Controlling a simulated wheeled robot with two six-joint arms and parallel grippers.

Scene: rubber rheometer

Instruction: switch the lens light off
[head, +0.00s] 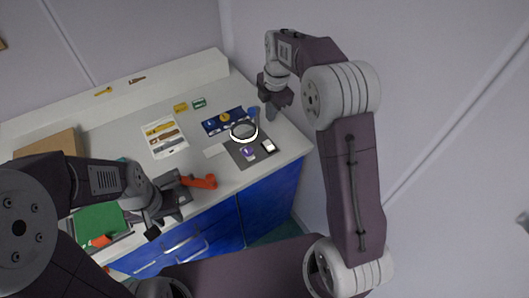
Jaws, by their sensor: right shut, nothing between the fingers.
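A round lens (243,131) with a bright white ring, which looks lit, stands over a dark grey mat (236,154) on the counter's right part. Its switch is too small to make out. My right gripper (271,113) points down just right of the lens, apart from it, close to a small blue item (253,112). It is shut and empty. My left gripper (168,208) is at the counter's front edge, well left of the lens. Its fingers are too unclear to tell open from shut.
An orange-red item (203,181) is beside my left gripper. A white tool card (165,138), a blue tray (221,121) and a green board (100,219) lie on the counter. A wall rises right of the counter. Blue drawers (231,216) are below.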

